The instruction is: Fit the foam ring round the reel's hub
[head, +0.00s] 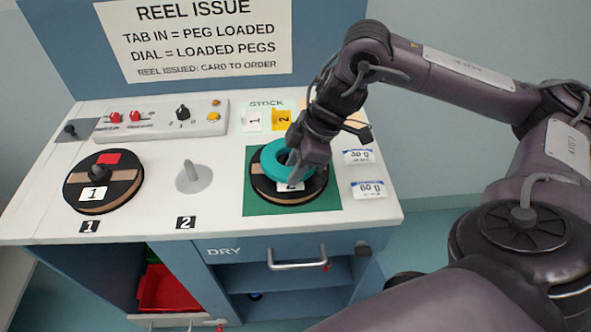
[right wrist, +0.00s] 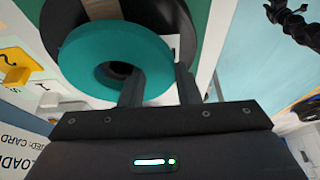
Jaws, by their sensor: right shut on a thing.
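The teal foam ring (head: 272,163) is over the black and tan reel (head: 264,188) on the green mat (head: 326,202). My right gripper (head: 294,172) is shut on the ring's wall, one finger in the hole and one outside, as the right wrist view (right wrist: 160,88) shows. There the ring (right wrist: 85,55) overlaps the reel (right wrist: 185,18) off its centre. The reel's hub is hidden, and I cannot tell whether the ring touches the reel. My left gripper is not in view.
Another reel (head: 121,189), labelled 1, sits at the left station. An empty grey peg (head: 190,174) stands at station 2. A control box (head: 160,121) lies behind them. Two gram-marked packs (head: 369,190) lie right of the mat. A red bin (head: 168,290) is below.

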